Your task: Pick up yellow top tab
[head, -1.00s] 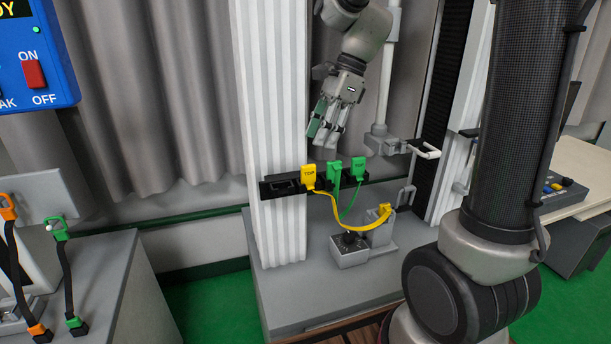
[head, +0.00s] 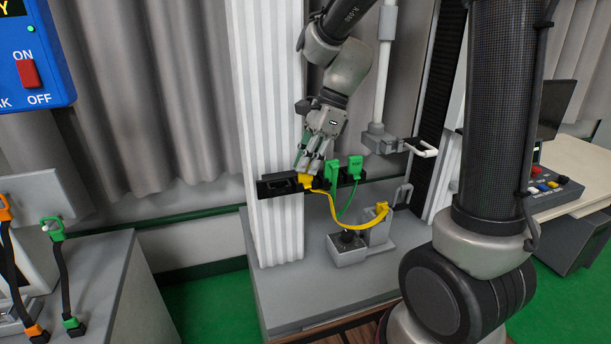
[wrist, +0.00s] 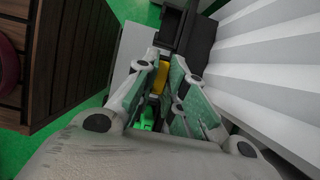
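The yellow top tab (head: 305,180) sits in the black holder on the front of the white column, with a yellow cable curving from it down to the right. My gripper (head: 303,167) is over it from above, its fingertips at the tab's upper part. In the wrist view, the yellow tab (wrist: 163,72) shows between the two fingers of my gripper (wrist: 165,68), which lie close on either side of it. I cannot tell whether the fingers touch or squeeze it. Part of the tab is hidden by the fingers.
Two green tabs (head: 354,166) stand right beside the yellow one. The black holder (head: 275,189) continues left. A grey block (head: 347,249) with a black knob, a yellow cable end (head: 381,209) and a white hook (head: 420,148) are to the right.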

